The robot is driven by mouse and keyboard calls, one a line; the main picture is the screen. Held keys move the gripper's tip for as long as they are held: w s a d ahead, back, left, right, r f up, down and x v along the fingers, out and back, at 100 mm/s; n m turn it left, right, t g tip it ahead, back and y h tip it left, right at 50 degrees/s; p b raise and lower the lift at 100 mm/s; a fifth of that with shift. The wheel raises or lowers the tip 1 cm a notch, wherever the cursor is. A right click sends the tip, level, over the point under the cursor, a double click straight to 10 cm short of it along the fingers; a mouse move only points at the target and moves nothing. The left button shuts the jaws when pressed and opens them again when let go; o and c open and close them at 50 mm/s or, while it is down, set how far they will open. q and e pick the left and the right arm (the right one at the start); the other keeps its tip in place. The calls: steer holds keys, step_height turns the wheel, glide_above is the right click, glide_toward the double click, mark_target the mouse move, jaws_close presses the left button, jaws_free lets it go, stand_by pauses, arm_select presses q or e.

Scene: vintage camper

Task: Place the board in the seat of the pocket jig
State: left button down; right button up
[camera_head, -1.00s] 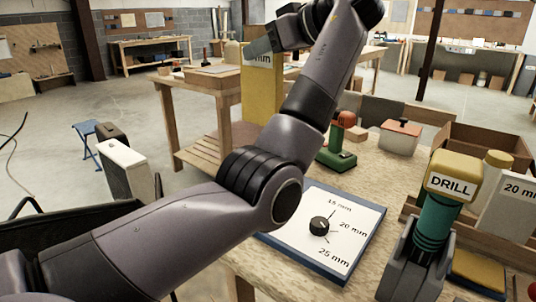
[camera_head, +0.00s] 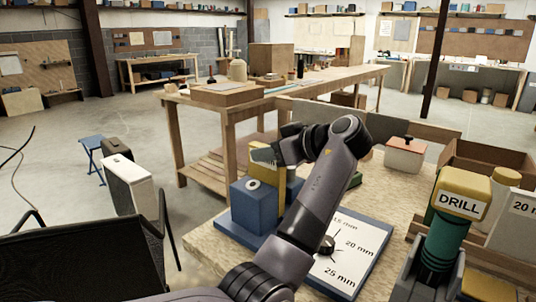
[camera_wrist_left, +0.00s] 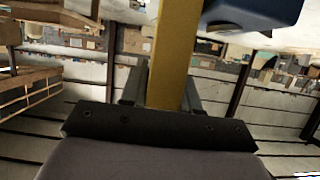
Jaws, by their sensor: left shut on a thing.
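The yellow board (camera_wrist_left: 175,55) stands between the fingers of my left gripper (camera_wrist_left: 160,88) in the left wrist view. In the head view my left gripper (camera_head: 268,155) is shut on the board (camera_head: 292,183), which is upright and partly hidden by the arm. The blue pocket jig (camera_head: 255,208) stands on the near workbench, right beside the board. Part of the jig (camera_wrist_left: 255,12) also shows at the top of the left wrist view. The seat is hidden, so I cannot tell whether the board is inside it. My right gripper is not in view.
A dial panel (camera_head: 350,262) marked 15, 20 and 25 mm lies on the bench (camera_head: 208,243), partly behind my arm. A drill (camera_head: 452,205) stands at the right. A white box with an orange lid (camera_head: 405,155) and a wooden crate (camera_head: 485,165) are behind.

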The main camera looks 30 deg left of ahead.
arm_select(q)
steer(key=shift+f, duration=0.4)
steer(key=c, duration=0.8)
jaws_free()
steer(key=v, duration=0.7)
steer(key=shift+d+b, duration=0.25)
steer(key=shift+b, duration=0.15)
